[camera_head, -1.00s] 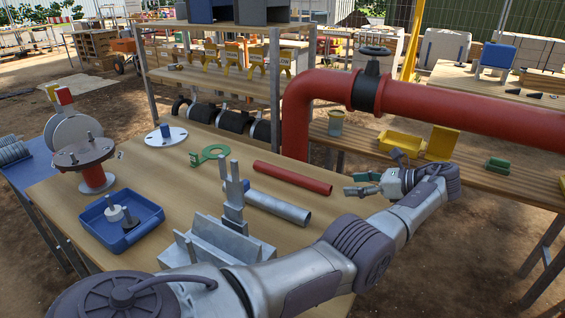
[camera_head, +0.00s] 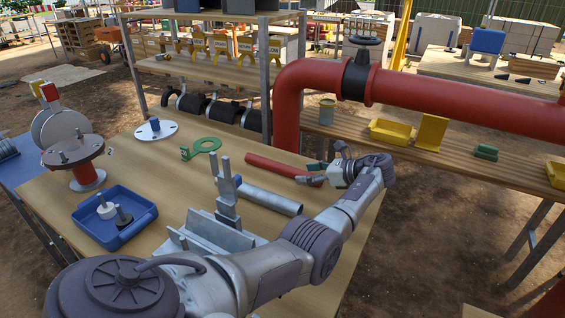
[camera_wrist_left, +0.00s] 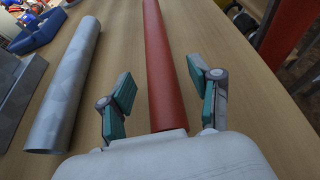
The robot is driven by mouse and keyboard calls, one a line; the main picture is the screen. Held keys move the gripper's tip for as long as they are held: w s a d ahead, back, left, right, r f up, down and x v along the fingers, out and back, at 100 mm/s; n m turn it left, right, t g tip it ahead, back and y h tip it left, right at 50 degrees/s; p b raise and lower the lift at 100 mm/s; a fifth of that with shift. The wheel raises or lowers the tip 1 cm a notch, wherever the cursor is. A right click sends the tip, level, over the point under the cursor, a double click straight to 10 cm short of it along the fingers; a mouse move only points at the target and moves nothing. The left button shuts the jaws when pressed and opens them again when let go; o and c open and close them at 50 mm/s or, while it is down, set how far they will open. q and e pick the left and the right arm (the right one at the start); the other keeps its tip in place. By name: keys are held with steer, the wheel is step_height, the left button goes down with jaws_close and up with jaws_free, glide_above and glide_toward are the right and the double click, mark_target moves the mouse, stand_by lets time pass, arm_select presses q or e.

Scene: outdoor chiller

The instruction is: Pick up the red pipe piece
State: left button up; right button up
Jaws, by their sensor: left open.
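The red pipe piece (camera_head: 272,166) lies on the wooden workbench, behind a grey metal pipe (camera_head: 268,199). In the left wrist view the red pipe piece (camera_wrist_left: 168,60) runs away from the camera between the two green-padded fingers of my left gripper (camera_wrist_left: 163,92). The fingers are spread, with a gap on each side of the pipe. The grey pipe (camera_wrist_left: 68,85) lies to the left there. My right gripper is not in view.
A grey metal fixture (camera_head: 213,232) with upright posts stands near the grey pipe. A large red pipeline (camera_head: 460,103) with a valve passes behind the bench.

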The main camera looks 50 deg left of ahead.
mark_target(282, 169)
arm_select(q)
steer(key=shift+x, duration=1.15)
steer(key=shift+d, duration=0.1)
steer(key=shift+c, duration=0.7)
jaws_close()
steer(key=shift+r, duration=0.1)
